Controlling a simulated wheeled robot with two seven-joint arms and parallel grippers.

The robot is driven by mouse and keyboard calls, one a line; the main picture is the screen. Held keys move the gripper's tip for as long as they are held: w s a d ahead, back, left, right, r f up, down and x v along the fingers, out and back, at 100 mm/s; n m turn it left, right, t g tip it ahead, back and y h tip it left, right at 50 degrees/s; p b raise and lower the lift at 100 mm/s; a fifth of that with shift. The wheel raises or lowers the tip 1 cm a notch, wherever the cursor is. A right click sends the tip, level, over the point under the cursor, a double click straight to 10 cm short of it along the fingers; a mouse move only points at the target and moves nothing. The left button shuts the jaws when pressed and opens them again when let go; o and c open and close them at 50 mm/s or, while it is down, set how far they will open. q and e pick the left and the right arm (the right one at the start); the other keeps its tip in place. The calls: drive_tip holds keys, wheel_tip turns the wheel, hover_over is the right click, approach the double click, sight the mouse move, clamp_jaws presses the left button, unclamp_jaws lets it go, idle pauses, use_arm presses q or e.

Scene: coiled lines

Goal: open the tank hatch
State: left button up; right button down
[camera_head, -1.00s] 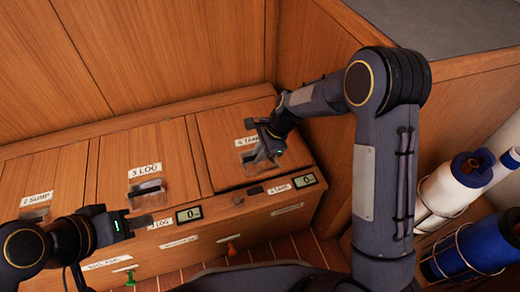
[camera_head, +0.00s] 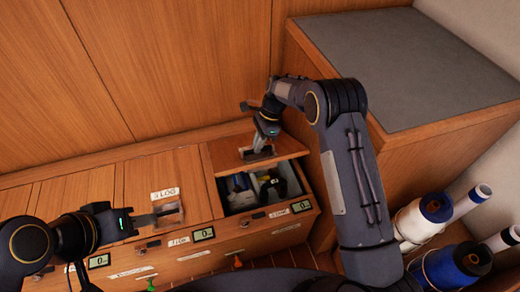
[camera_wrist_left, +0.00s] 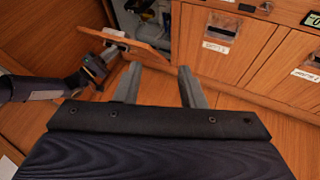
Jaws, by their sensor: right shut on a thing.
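The tank hatch (camera_head: 229,153), a wooden lid at the right end of the locker, is raised and tilted above its opening. It also shows raised in the left wrist view (camera_wrist_left: 150,54). My right gripper (camera_head: 259,151) is shut on the hatch's handle, which it mostly hides. The right gripper also shows in the left wrist view (camera_wrist_left: 108,47). Under the hatch, the open compartment (camera_head: 224,208) holds grey-white and black items. My left gripper (camera_head: 150,221) hangs over the log hatch (camera_head: 150,184). In the left wrist view its fingers (camera_wrist_left: 158,86) are apart with nothing between them.
Closed lids lie to the left of the compartment. Small displays (camera_head: 203,234) and labels line the locker's front. A grey-topped wooden block (camera_head: 400,65) stands at the right.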

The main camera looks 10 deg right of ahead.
use_arm(q)
drive_tip(key=shift+r, duration=0.25)
idle(0.3)
